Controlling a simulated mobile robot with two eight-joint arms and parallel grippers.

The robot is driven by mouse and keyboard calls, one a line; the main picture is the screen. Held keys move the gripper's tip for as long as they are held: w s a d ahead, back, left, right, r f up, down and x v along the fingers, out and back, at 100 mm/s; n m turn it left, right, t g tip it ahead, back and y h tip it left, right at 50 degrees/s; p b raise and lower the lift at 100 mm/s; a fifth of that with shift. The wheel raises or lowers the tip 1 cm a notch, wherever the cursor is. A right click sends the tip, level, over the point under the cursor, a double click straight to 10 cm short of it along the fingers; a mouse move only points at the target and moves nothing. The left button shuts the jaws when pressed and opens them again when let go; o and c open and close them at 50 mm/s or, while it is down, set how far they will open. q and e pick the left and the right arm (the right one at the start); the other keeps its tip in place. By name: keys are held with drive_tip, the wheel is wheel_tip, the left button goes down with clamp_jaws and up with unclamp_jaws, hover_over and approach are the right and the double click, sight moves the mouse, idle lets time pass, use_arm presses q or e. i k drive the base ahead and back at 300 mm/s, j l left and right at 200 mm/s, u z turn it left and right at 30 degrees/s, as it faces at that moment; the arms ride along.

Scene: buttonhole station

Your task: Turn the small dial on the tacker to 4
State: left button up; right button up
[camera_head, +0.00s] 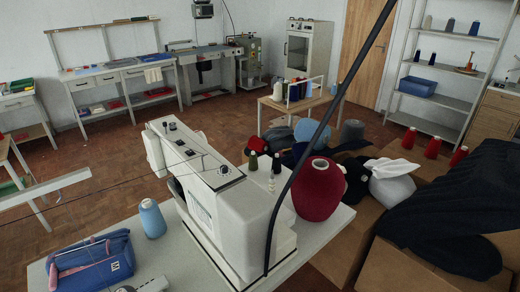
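The tacker, a white sewing machine (217,195), stands on a pale table in the middle of the head view. Its top carries a round dial with a dark centre (224,169) near the right end and several small dark knobs (180,143) toward the far left end. The numbers on the dials are too small to read, so I cannot tell any setting. Neither of my grippers is in view.
A black pole (315,140) rises diagonally across the view. Cardboard boxes (418,269) fill the right.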

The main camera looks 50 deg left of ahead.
sight(223, 171)
drive_tip(key=i+l+u, duration=0.1)
drive_tip(key=i+u, duration=0.4)
drive_tip(key=i+l+u, duration=0.3)
drive_tip(key=i+u, duration=0.25)
drive_tip(key=u, duration=0.3)
drive_tip(key=i+l+u, duration=0.1)
drive_tip(key=u, duration=0.3)
drive_tip(key=i+l+u, duration=0.1)
drive_tip(key=u, duration=0.3)
drive_tip(key=l+u, duration=0.2)
drive_tip(key=u, duration=0.2)
drive_tip(key=i, duration=0.05)
